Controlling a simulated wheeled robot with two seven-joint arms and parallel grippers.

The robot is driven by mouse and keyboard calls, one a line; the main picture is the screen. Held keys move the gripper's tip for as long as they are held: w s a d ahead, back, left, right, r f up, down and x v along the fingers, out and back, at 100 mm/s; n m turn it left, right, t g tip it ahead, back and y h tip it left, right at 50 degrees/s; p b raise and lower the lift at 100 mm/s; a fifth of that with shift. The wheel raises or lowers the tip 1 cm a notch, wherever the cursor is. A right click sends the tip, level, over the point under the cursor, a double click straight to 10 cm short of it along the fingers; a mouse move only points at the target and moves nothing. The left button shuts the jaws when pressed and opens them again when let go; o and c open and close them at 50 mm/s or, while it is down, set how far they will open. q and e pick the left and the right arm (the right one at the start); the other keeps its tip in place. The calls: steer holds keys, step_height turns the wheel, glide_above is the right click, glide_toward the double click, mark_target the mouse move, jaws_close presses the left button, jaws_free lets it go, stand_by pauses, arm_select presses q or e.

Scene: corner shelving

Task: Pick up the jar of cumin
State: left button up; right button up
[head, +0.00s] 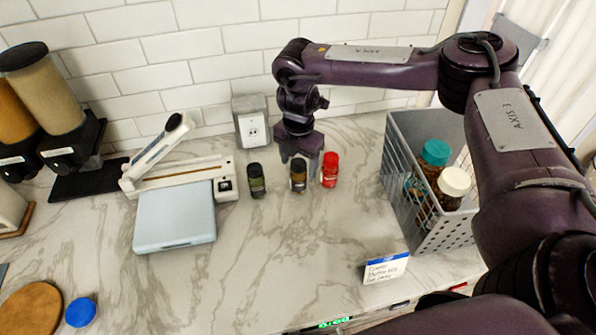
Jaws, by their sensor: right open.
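Three small spice jars stand upright in a row on the marble counter (300,250). The left jar (257,183) has a black lid and a dark greenish body. The middle jar (298,180) has a dark lid and brown contents, which look like cumin, but its label is too small to read. The right jar (330,170) is red. My right gripper (299,164) points down at the middle jar, open, with its fingers near the jar's top on either side. I cannot tell whether they touch it. My left gripper is not in view.
A grey perforated basket (398,185) with jars (432,158) stands at right. A heat sealer (180,178), a pale scale (175,217) and dispensers (45,90) are at left. A small card (386,268) stands in front. The central counter is clear.

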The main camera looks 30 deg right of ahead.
step_height(320, 180, down, 4)
steer(key=shift+w+d+f+p, duration=0.1)
steer(key=shift+p, duration=0.5)
steer(key=c, duration=1.1)
